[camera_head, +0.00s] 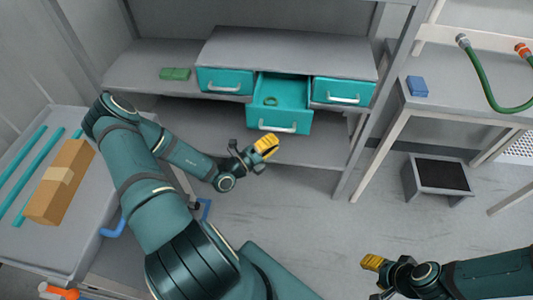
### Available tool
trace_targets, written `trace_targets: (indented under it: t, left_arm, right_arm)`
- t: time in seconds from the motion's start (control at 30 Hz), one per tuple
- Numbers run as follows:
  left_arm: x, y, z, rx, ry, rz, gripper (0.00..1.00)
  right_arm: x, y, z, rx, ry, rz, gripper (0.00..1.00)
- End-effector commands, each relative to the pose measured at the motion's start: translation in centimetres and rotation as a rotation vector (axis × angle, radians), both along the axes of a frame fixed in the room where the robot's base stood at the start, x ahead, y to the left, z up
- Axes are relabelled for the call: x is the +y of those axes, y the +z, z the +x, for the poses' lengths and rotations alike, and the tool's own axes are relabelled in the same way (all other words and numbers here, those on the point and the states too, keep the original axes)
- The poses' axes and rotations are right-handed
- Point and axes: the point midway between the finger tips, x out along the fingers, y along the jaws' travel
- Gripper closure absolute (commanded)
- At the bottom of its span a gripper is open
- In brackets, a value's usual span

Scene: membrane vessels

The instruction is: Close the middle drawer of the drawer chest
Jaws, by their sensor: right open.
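The drawer chest (290,50) is grey with teal drawer fronts and sits on a shelf. Its middle drawer (281,107) is pulled out, with a small green ring (270,100) inside and a light handle (278,127) on its front. The left drawer (225,82) and right drawer (342,93) look closed. My right gripper (370,276) is open at the bottom right, far from the chest.
A green block (174,74) lies on the shelf left of the chest. A shelf post (368,140) stands right of it. A side table (475,98) holds a blue box (417,86). A dark-topped grey box (437,177) stands on the floor. A cart at left carries a carton (60,183).

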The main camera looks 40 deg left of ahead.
Motion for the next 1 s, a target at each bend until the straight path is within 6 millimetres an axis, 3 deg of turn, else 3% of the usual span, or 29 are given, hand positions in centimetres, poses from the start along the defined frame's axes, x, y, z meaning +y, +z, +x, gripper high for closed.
trace_targets:
  t: [0.67, 0.87, 1.0]
  left_arm:
    - [0.8, 0.3, 1.4, 0.0, -0.001, 0.002, 1.0]
    - [2.2, 0.4, 3.7, -0.003, -0.001, 0.004, 1.0]
    - [3.8, 0.3, 6.4, -0.003, -0.001, 0.005, 1.0]
  right_arm:
    - [0.0, -0.1, 0.1, -0.002, -0.001, 0.0, 0.53]
    - [0.0, 0.1, 0.0, -0.001, 0.0, 0.0, 0.53]
    - [0.0, 0.1, 0.0, 0.0, 0.0, 0.0, 0.53]
